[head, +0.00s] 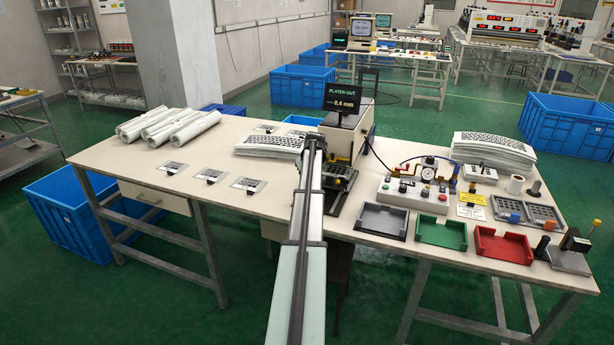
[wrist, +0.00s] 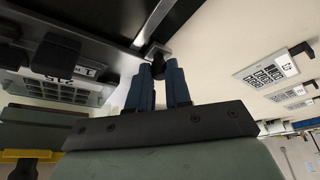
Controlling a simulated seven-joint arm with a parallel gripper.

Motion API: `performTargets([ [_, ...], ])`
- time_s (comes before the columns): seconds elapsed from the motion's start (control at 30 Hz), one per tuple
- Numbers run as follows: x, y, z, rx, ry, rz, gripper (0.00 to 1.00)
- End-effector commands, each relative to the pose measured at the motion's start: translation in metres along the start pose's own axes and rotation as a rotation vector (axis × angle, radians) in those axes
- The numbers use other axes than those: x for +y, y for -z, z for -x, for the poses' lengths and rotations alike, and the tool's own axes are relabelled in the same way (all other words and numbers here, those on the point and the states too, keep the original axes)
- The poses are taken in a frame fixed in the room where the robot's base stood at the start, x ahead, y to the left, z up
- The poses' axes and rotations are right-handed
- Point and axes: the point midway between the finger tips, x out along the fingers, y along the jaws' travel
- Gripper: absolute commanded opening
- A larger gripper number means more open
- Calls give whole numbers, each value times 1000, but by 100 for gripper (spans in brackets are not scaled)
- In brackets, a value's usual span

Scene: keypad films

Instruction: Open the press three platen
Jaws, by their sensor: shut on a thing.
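The press (head: 349,140) stands on the near bench, a beige machine with dark parts. Its small display (head: 342,97) reads "PLATEN OUT 0.4 mm". My arm crosses the bench towards the press's left front and hides part of it. My gripper (wrist: 160,70) shows in the wrist view with its blue fingers at a dark knob (wrist: 155,56), shut on it. The knob sits by the metal-edged rail of a dark plate (wrist: 105,20), which looks like the platen. The exact grip between the fingertips is partly hidden.
A control box (head: 412,194) with buttons and a gauge stands right of the press. Grey (head: 381,220), green (head: 441,233) and red (head: 503,245) trays lie along the front edge. Several keypad films (head: 208,174) lie left, beside white rolls (head: 170,124).

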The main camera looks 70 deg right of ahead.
Motion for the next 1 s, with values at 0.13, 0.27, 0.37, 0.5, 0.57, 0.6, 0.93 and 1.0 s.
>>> performTargets([
  [0.13, -18, -18, 7, -1, 1, 0, 0],
  [0.27, -36, -35, 14, -1, 1, 0, 0],
  [0.37, -52, -50, 20, -1, 2, 1, 0],
  [0.5, -73, -70, 29, -1, 2, 0, 0],
  [0.57, -81, -77, 32, -1, 2, 0, 0],
  [0.6, -86, -81, 34, -1, 1, 0, 0],
  [0.93, -101, -94, 39, -1, 0, 1, 0],
  [1.0, -101, -94, 39, -2, 0, 0, 0],
])
